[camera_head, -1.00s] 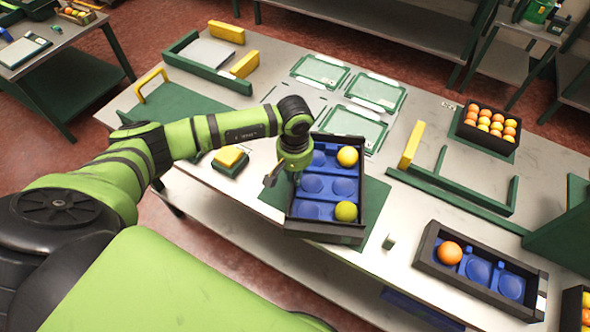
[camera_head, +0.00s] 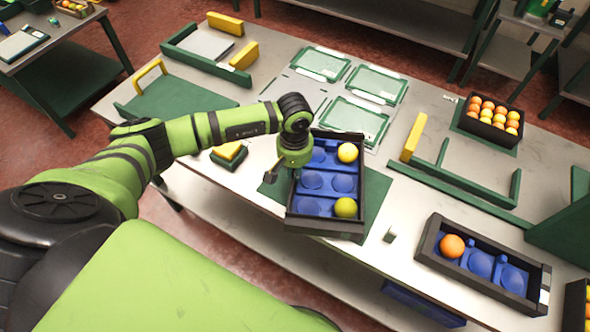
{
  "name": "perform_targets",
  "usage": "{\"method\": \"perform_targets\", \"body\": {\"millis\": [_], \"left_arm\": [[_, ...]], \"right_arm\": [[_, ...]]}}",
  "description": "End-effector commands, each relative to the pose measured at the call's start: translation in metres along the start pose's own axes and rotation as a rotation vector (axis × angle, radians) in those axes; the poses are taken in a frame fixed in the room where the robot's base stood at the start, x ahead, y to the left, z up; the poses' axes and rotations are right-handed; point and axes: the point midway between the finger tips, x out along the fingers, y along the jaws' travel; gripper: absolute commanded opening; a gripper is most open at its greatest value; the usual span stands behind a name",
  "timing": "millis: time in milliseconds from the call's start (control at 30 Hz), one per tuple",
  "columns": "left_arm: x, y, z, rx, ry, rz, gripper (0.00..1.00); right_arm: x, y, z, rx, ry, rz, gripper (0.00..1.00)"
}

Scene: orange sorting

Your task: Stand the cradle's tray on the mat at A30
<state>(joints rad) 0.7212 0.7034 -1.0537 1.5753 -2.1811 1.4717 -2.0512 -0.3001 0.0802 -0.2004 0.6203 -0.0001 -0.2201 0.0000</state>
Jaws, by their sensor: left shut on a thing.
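A dark tray (camera_head: 340,228) with a blue cupped insert holds a yellow fruit (camera_head: 348,153) and a yellow-green fruit (camera_head: 346,207) along its right side. My left gripper (camera_head: 292,174) is shut on the tray's left wall; its fingertips are mostly hidden. The tray is over a dark green mat (camera_head: 376,196); whether it touches the mat or hangs just above it I cannot tell. My right gripper is not in view.
A second dark tray (camera_head: 431,242) with blue cups and one orange stands at the right. A crate of oranges (camera_head: 490,137), a green rail frame (camera_head: 470,187) with a yellow block (camera_head: 413,138), and a small grey-green block (camera_head: 390,235) are on the table.

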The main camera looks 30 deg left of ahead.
Motion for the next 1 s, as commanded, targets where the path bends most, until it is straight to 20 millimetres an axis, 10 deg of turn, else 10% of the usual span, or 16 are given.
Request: {"method": "perform_targets", "body": {"millis": [67, 167, 567, 1000], "left_arm": [[0.001, 0.001, -0.001, 0.000, 0.002, 0.003, 0.00], [0.000, 0.001, -0.001, 0.000, 0.002, 0.003, 0.41], [-0.002, 0.000, 0.000, 0.000, 0.001, -0.001, 0.41], [-0.085, 0.000, -0.001, 0.000, 0.006, 0.002, 0.41]], "right_arm": [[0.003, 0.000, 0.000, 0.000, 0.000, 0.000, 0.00], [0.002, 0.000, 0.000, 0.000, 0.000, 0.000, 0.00], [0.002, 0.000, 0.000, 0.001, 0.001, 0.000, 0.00], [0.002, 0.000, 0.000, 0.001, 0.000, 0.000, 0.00]]}}
